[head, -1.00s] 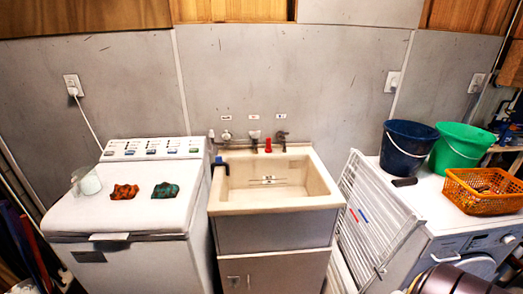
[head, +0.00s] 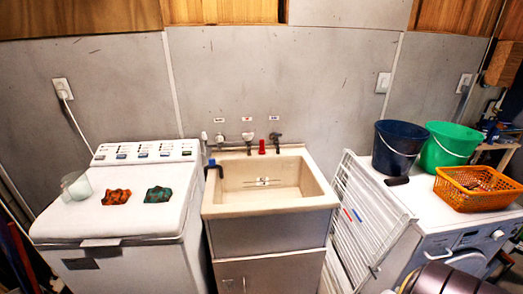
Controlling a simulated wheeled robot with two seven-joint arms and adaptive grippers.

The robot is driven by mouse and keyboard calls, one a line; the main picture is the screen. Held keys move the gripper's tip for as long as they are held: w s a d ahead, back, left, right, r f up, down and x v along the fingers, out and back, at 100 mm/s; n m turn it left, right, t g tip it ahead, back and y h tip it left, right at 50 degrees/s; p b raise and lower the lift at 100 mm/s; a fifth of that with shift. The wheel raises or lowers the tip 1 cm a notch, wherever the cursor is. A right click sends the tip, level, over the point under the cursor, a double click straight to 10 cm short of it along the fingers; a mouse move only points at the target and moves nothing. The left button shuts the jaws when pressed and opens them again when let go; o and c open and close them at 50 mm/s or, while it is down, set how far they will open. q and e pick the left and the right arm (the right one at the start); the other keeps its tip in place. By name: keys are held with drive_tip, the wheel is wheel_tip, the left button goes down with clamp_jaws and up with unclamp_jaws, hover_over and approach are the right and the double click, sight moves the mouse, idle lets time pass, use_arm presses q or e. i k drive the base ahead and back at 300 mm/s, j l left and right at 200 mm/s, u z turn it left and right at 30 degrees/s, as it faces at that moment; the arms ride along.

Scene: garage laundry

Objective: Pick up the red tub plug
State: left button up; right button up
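The small red tub plug (head: 262,146) stands on the back ledge of the cream laundry sink (head: 270,208), just right of the middle tap. It looks upright and nothing covers it. Neither of my grippers shows in the head view. Only a rounded dark part of my own body shows at the bottom right.
A white washing machine (head: 115,225) with two cloths and a clear cup stands left of the sink. A folded white rack (head: 362,215) leans at the right. A dark blue bucket (head: 398,145), green bucket (head: 450,145) and orange basket (head: 480,190) stand on the right machine.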

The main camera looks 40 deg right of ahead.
sight(262, 151)
drive_tip(key=l+z, duration=0.5)
drive_tip(key=i+l+z, duration=0.15)
drive_tip(key=l+z, duration=0.2)
drive_tip(key=z, duration=0.15)
drive_tip(key=i+l+z, duration=0.2)
drive_tip(key=l+z, duration=0.25)
drive_tip(key=j, duration=0.1)
